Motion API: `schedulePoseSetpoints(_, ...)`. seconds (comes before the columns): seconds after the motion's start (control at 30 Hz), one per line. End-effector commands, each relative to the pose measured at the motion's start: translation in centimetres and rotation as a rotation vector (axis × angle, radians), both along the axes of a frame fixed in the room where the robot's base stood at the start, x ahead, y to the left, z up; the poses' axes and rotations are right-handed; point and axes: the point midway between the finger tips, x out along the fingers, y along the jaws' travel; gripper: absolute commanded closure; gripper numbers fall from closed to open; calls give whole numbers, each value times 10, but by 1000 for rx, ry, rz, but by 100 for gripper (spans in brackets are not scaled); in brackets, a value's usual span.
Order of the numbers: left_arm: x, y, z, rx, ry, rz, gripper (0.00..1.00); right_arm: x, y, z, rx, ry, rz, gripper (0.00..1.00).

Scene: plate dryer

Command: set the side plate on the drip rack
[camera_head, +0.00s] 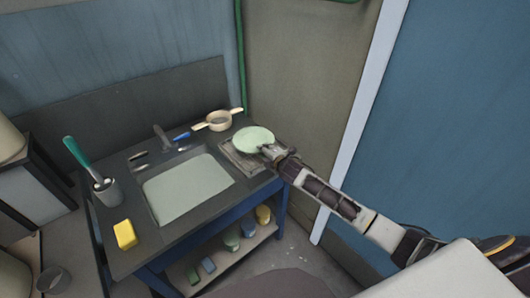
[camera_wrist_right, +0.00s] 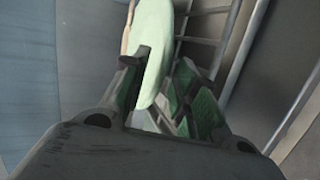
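The pale green side plate (camera_head: 254,139) is over the drip rack (camera_head: 232,158), at the back right corner of the sink counter. My right gripper (camera_head: 269,152) is at the plate's near right edge. In the right wrist view the plate (camera_wrist_right: 153,42) passes between the two fingers (camera_wrist_right: 158,92), which are shut on its rim. Bars of the rack (camera_wrist_right: 207,40) show beside and beyond the plate there. The plate hides much of the rack in the head view. I cannot tell whether its underside touches the rack. My left gripper is not in view.
The sink basin (camera_head: 187,188) lies left of the rack. A cream strainer (camera_head: 219,120) sits behind the rack. A yellow sponge (camera_head: 125,234) and a utensil holder (camera_head: 107,191) stand at the left. Several small items sit on the lower shelf (camera_head: 223,262). A wall closes the right side.

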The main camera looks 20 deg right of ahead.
Motion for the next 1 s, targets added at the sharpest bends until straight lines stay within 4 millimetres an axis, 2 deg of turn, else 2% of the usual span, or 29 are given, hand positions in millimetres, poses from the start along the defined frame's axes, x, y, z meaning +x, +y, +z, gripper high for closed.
schedulePoseSetpoints(0.47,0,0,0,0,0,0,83,-5,-1,2,0,-1,0,71)
schedulePoseSetpoints(1.0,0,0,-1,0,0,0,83,-46,-6,17,0,1,0,71)
